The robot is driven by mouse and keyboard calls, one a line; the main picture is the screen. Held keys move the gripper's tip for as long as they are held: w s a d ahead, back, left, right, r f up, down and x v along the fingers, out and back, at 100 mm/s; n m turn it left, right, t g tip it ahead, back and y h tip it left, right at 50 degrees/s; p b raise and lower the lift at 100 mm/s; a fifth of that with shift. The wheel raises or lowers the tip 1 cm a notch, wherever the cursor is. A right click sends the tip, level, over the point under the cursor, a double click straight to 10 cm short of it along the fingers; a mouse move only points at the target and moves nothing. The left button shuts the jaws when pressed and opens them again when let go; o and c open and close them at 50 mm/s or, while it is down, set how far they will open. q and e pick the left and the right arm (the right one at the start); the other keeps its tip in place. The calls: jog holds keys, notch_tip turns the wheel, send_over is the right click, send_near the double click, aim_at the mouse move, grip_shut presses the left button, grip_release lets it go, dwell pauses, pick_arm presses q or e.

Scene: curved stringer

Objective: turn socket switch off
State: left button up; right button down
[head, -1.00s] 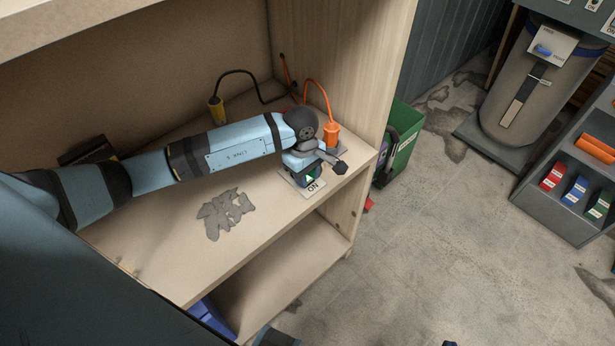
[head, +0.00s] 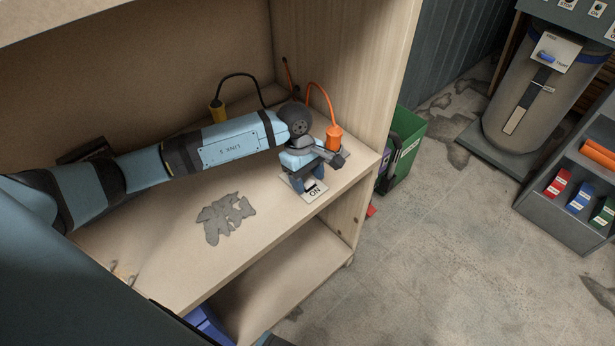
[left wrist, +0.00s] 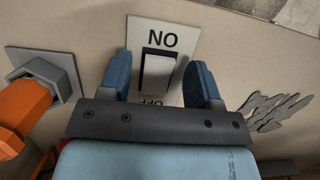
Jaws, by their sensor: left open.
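The socket switch (left wrist: 157,72) is a pale rocker in a dark frame on a white plate (left wrist: 180,35) in the left wrist view. The plate is marked ON at one end and OFF at the other; the OFF mark is partly covered by my gripper. My left gripper (left wrist: 159,78) is open, with one blue finger on each side of the rocker. I cannot tell whether it touches. In the head view my left gripper (head: 309,182) is over the plate (head: 315,194), hiding part of the switch. My right gripper is out of view.
An orange plug (head: 334,137) with its cable stands in a grey socket beside the switch, close to my wrist. A yellow plug (head: 216,111) is farther back. A grey patch (head: 225,217) marks the shelf (head: 180,265). The cabinet's side panel (head: 345,70) rises close on the right.

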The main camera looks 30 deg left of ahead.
pick_arm(q)
jog(key=v, duration=1.3)
jog(key=shift+r+b, duration=0.3)
jog(key=shift+b, duration=0.15)
jog(key=shift+a, duration=0.1)
jog(key=shift+f, duration=0.1)
